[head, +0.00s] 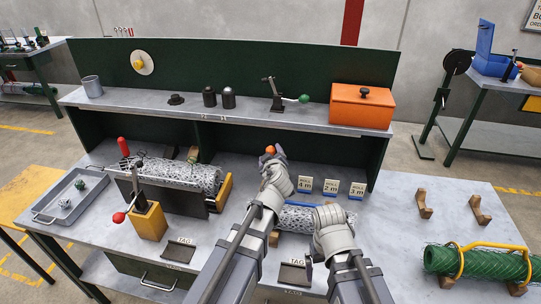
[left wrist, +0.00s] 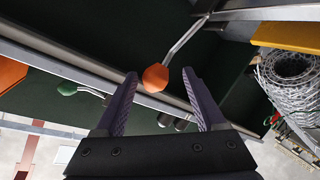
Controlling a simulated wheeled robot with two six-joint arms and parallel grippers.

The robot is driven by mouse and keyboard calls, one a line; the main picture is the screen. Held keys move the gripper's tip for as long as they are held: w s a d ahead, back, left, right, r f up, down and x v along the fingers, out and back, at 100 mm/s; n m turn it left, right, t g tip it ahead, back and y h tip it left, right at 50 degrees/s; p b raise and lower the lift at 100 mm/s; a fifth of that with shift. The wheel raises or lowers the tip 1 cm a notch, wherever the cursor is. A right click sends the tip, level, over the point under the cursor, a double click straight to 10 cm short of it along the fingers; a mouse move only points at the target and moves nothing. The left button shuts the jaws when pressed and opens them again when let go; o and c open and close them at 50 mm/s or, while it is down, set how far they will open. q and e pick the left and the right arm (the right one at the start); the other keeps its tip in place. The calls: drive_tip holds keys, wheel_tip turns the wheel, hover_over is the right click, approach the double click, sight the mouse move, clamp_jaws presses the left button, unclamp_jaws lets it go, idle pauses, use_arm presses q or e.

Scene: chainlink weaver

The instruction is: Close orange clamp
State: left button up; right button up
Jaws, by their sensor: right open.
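The orange clamp's knob (head: 270,149) shows at the fingertips of my left gripper (head: 268,160) in the head view. In the left wrist view the orange knob (left wrist: 155,77) sits at the end of a bent metal rod (left wrist: 185,40), between the two fingers of my left gripper (left wrist: 158,82). Those fingers are open, with gaps on both sides of the knob. The clamp's base is hidden in the head view. My right gripper (head: 326,212) is open, over the wire mesh roll (head: 293,219), whose right part it hides.
Another mesh roll (head: 185,174) lies at left, beside a red-knobbed clamp (head: 119,217) on a yellow block (head: 150,222). A shelf (head: 240,115) behind holds an orange box (head: 362,105) and a green-knobbed clamp (head: 303,98). Label cards (head: 330,187) stand to the right of my left gripper.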

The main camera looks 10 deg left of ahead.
use_arm(q)
drive_tip(key=p+v, duration=0.2)
drive_tip(key=v, duration=0.5)
drive_tip(key=shift+s, duration=0.3)
use_arm(e)
wheel_tip(320, 180, up, 2)
drive_tip(key=shift+r, duration=0.2)
use_arm(q)
drive_tip(key=shift+d+r, duration=0.1)
drive_tip(key=b+x, duration=0.2)
drive_tip(key=x, duration=0.5)
drive_tip(key=shift+w, duration=0.25)
use_arm(e)
wheel_tip(320, 180, down, 2)
drive_tip(key=shift+f, duration=0.15)
use_arm(q)
drive_tip(key=shift+w, duration=0.25)
use_arm(e)
drive_tip(key=shift+w, duration=0.1)
